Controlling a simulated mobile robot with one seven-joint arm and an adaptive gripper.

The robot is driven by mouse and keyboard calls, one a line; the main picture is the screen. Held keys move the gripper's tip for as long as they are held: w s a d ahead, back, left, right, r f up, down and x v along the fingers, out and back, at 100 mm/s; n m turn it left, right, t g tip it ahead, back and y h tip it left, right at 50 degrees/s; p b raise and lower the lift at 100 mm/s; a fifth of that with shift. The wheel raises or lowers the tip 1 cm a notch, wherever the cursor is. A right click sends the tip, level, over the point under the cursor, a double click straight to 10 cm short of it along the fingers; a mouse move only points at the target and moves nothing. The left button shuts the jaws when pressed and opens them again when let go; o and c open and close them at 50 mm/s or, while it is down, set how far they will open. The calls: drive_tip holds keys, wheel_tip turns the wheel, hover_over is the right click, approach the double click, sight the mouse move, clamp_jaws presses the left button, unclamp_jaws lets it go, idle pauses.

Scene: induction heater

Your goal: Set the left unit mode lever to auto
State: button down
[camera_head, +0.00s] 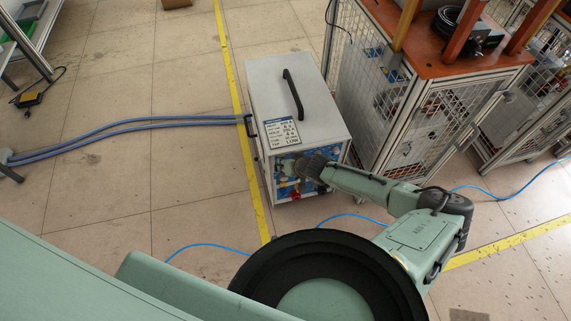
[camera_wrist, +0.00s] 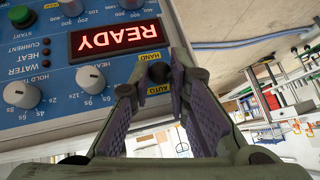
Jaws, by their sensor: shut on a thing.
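The induction heater unit (camera_head: 315,118) is a pale grey box with a black top handle, standing on the floor in the head view. My gripper (camera_head: 300,168) reaches its front panel, which my arm partly hides. In the wrist view the blue panel (camera_wrist: 40,128) appears upside down, with a red display (camera_wrist: 114,38) reading READY. My gripper (camera_wrist: 157,76) is shut on the small black mode lever (camera_wrist: 157,71) right of the display. The yellow HAND label (camera_wrist: 150,57) and AUTO label (camera_wrist: 159,89) lie on either side of it. The lever's exact tilt is hard to tell.
A caged workbench (camera_head: 450,75) stands right of the unit. Blue hoses (camera_head: 130,124) run to its left. The floor at left is mostly clear.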

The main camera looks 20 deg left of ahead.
drive_tip(key=c, duration=1.5)
unclamp_jaws()
drive_tip(key=v, duration=1.2)
drive_tip(key=shift+s, duration=0.1)
